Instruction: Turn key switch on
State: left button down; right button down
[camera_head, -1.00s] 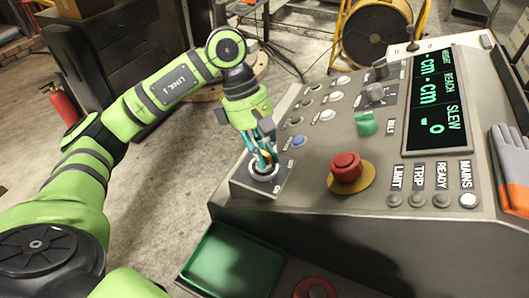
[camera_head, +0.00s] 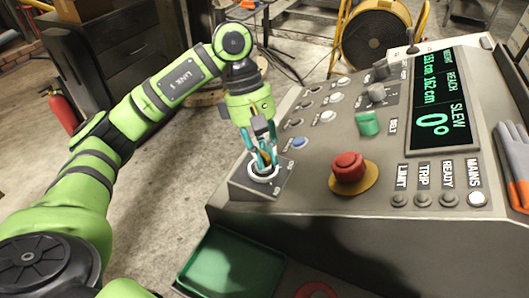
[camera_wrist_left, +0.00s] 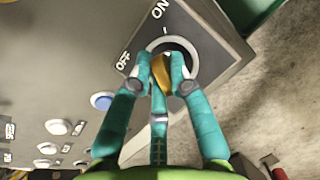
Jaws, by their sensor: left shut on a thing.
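The key switch (camera_head: 263,172) sits at the near left corner of the grey console, a white ring with ON and OFF labels. In the left wrist view its ring (camera_wrist_left: 172,45) surrounds a brass-coloured key (camera_wrist_left: 162,72). My left gripper (camera_head: 264,158) is shut on the key, with teal fingers on both sides; they also show in the left wrist view (camera_wrist_left: 161,70). The fingers hide part of the key. The display (camera_head: 441,105) shows lit green height, reach and slew readings, and the MAINS lamp (camera_head: 476,198) is bright white. My right gripper is not in view.
A red mushroom button (camera_head: 348,167) on a yellow base stands right of the switch. A green knob (camera_head: 367,123) and several push buttons lie behind it. A green tray (camera_head: 232,262) is below the switch. Grey-orange gloves (camera_head: 515,160) lie at the right edge.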

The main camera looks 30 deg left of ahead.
pick_arm(q)
jog(key=shift+r+m+g+b, duration=0.1)
jog(key=shift+m+g+b, duration=0.2)
jog(key=shift+m+b, duration=0.7)
dwell(3.1)
dwell(0.4)
jog(key=c, duration=1.1)
grip_release()
jog(key=shift+d, duration=0.1)
jog(key=v, duration=1.2)
jog(key=shift+d, duration=0.2)
